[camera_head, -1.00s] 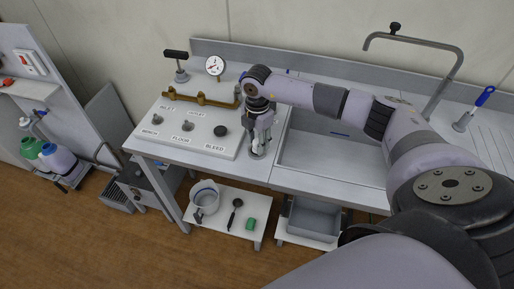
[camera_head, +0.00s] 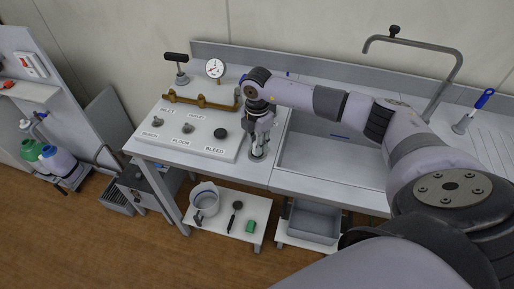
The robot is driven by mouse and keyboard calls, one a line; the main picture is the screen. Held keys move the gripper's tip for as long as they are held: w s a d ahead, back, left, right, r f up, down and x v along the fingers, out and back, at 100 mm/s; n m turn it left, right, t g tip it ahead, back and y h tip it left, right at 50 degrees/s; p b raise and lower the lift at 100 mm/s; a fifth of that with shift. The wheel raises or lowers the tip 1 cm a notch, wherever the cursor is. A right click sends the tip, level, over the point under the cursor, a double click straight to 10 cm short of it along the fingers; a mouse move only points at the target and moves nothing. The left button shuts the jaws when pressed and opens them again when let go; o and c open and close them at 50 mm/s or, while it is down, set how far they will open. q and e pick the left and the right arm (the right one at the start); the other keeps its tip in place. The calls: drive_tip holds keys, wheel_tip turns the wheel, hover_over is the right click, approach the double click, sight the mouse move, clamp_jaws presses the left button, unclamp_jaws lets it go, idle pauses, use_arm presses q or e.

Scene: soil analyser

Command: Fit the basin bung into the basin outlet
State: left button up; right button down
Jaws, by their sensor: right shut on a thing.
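My right gripper (camera_head: 258,152) points down at the strip of bench just left of the basin (camera_head: 318,158). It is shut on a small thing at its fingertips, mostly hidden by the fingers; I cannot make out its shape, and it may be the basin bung. The basin is a grey sunken sink in the bench, partly covered by my right arm. The basin outlet cannot be made out. My left gripper is not in view.
A white valve panel (camera_head: 156,140) with knobs and a brass pipe (camera_head: 200,101) stands left of my gripper. A tall tap (camera_head: 435,50) rises behind the basin, and a blue-handled brush (camera_head: 484,98) stands at right. A jug (camera_head: 205,199) sits on a low shelf.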

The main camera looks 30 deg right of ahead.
drive_tip(key=shift+r+p, duration=1.65)
drive_tip(key=shift+r, duration=0.8)
